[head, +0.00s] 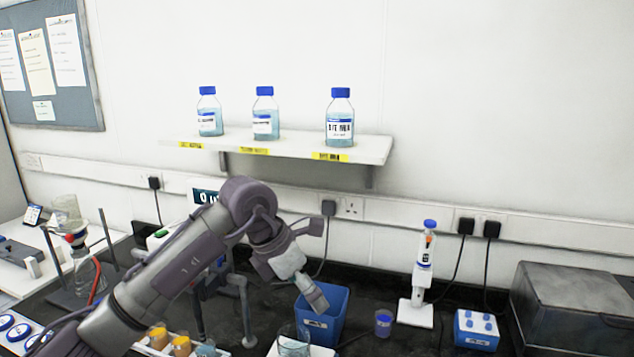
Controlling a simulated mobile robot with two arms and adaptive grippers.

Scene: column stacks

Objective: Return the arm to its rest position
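My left arm comes in from the lower left, bends at a raised elbow and points down to the right. Its gripper (312,296) hangs over the left part of a blue bin (333,310), in front of the back wall. The fingers are small and seen from behind, so I cannot tell whether they are open or shut. My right gripper is not in view.
A wall shelf (372,149) carries three blue-capped bottles (340,118). On the dark bench stand a glass beaker (293,343), a small blue cup (383,322), a pipette on a stand (425,270), a blue block (476,330) and a grey box (572,308).

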